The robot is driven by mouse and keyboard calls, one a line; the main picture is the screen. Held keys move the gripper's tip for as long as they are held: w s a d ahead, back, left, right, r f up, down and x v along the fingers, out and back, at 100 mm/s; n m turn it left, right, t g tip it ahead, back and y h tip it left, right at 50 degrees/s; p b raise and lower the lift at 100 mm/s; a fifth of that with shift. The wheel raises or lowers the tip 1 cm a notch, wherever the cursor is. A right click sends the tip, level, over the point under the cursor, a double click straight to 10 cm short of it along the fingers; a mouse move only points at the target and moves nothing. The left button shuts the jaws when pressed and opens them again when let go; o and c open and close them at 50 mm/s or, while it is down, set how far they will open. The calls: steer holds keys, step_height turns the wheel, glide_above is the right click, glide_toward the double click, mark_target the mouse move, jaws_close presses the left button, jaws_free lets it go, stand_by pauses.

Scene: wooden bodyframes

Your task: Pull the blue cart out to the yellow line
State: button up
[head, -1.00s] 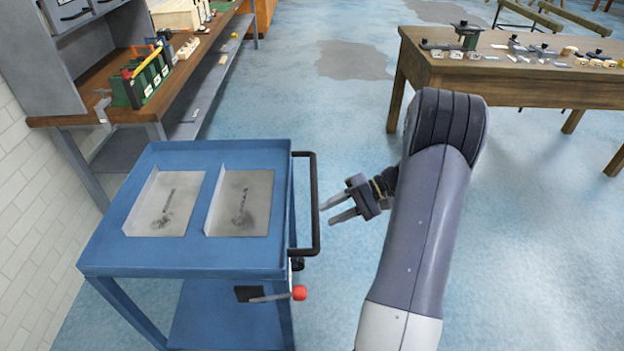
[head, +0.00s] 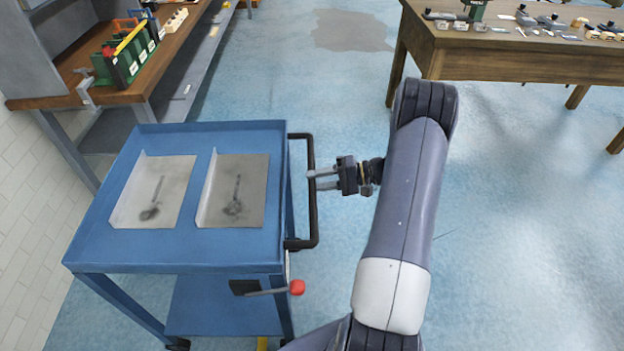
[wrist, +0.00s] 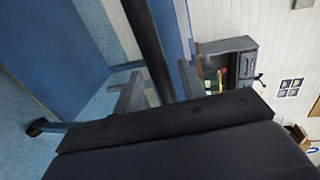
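The blue cart (head: 180,253) stands at the left in the head view, with a black bar handle (head: 313,215) on its right side. My gripper (head: 314,180) is at the handle's middle, its fingers pointing left. In the wrist view the handle (wrist: 150,45) passes between the two fingers of my gripper (wrist: 160,90). The fingers are apart, with gaps beside the bar, so it is not clamped. A lever with a red knob (head: 297,287) sits below the handle on the cart's near side. A small piece of yellow (head: 262,343), perhaps the line, shows on the floor at the bottom edge.
A wooden table (head: 500,62) with tools is at the back right. The blue floor between them and to the right is clear.

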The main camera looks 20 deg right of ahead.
steer(key=shift+x, duration=0.95)
steer(key=shift+c, duration=0.2)
jaws_close()
